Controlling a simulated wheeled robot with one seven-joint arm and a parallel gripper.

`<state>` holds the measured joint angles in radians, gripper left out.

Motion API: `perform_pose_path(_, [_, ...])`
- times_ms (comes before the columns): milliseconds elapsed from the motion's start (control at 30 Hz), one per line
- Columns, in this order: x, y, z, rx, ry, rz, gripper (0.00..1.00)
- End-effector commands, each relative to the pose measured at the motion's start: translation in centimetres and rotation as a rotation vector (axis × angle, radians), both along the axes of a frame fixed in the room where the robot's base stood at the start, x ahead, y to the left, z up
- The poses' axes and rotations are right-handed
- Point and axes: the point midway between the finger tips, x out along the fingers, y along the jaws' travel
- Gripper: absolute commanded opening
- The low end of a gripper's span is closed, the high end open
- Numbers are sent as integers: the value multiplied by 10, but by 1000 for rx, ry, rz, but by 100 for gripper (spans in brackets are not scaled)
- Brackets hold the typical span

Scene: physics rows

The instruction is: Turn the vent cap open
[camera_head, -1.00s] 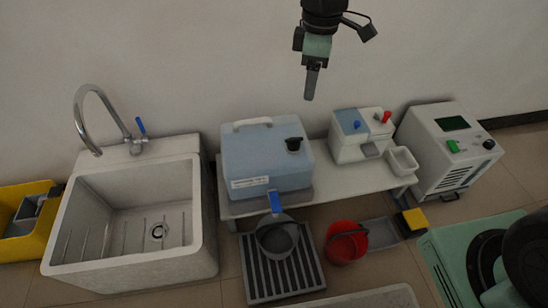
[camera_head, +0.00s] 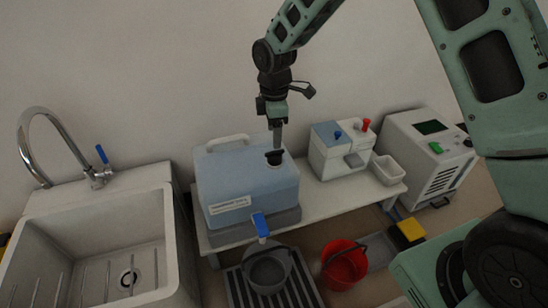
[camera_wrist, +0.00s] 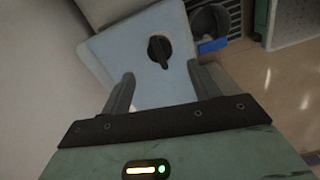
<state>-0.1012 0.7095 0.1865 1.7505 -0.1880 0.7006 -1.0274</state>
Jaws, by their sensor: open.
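The black vent cap (camera_head: 273,158) sits on top of the pale blue container (camera_head: 246,188), near its right side. In the wrist view the cap (camera_wrist: 159,51) is a dark round knob with a raised bar, beyond the gap between my fingertips. My gripper (camera_head: 277,146) points down just above the cap in the head view, where its fingers overlap each other and partly cover the cap. In the wrist view my gripper (camera_wrist: 161,74) is open with nothing between its fingers. I cannot tell whether a finger touches the cap.
The container has a carry handle (camera_head: 228,142) on top and a blue-levered tap (camera_head: 260,224) in front, above a grey pot (camera_head: 268,270). A white two-part box (camera_head: 335,152) stands to the right on the bench. A sink (camera_head: 100,235) lies left; a red bucket (camera_head: 344,266) is on the floor.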

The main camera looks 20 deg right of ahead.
Motion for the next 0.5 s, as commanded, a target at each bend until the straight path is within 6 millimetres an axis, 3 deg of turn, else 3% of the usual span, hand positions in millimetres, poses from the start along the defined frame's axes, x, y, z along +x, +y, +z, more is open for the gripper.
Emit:
perform_pose_path(33, [-1,0,-17,-1,2,1,61])
perform_pose_path(200, [0,0,-49,-1,2,0,61])
perform_pose_path(500, [0,0,-78,0,0,0,61])
